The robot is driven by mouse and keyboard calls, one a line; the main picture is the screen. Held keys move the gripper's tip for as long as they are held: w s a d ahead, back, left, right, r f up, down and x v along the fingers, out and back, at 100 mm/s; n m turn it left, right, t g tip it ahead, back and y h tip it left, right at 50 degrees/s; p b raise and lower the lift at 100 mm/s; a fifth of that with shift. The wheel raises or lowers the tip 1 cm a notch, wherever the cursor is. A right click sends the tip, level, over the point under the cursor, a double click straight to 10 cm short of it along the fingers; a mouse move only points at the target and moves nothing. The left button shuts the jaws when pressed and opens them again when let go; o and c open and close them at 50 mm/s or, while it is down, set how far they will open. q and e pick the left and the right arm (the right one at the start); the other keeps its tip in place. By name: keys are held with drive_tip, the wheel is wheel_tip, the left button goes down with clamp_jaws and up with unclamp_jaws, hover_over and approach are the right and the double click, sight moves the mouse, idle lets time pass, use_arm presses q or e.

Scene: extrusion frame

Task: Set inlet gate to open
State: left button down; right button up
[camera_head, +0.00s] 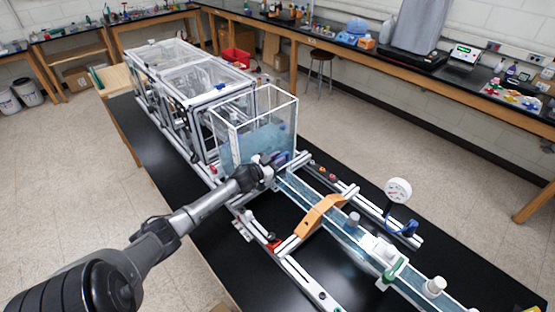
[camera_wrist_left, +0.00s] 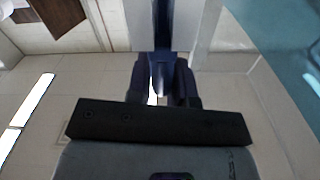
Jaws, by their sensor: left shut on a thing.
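My left arm reaches in from the lower left, and its gripper (camera_head: 270,163) is at the lower front corner of the clear tank (camera_head: 255,138), which holds bluish water. There the inlet gate's dark blue handle (camera_head: 283,158) shows just beyond the fingers, where the tank meets the clear flume channel (camera_head: 340,228). In the left wrist view the fingers (camera_wrist_left: 163,88) are shut on the blue handle (camera_wrist_left: 163,55), which runs up against a pale upright part. The gate plate itself is hidden, so its position cannot be told. My right gripper is not in view.
An orange-brown arched bracket (camera_head: 318,214) spans the channel, with a round white gauge (camera_head: 398,190) and a green clamp (camera_head: 392,270) farther along. Aluminium rails flank the channel. A clear-walled frame (camera_head: 185,80) stands behind the tank on the black tabletop (camera_head: 150,150).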

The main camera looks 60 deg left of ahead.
use_arm(q)
drive_tip(key=shift+r, duration=0.1)
wheel_tip(320, 180, up, 5)
drive_tip(key=p, duration=0.4)
drive_tip(key=shift+p, duration=0.3)
drive_tip(key=c, duration=1.1)
unclamp_jaws()
drive_tip(key=shift+a, duration=0.1)
drive_tip(key=shift+f, duration=0.2)
drive_tip(key=shift+s, duration=0.1)
drive_tip(key=s+d+b, duration=0.1)
drive_tip(key=s+d, duration=0.1)
drive_tip(key=s, duration=1.1)
drive_tip(key=shift+s+d, duration=0.25)
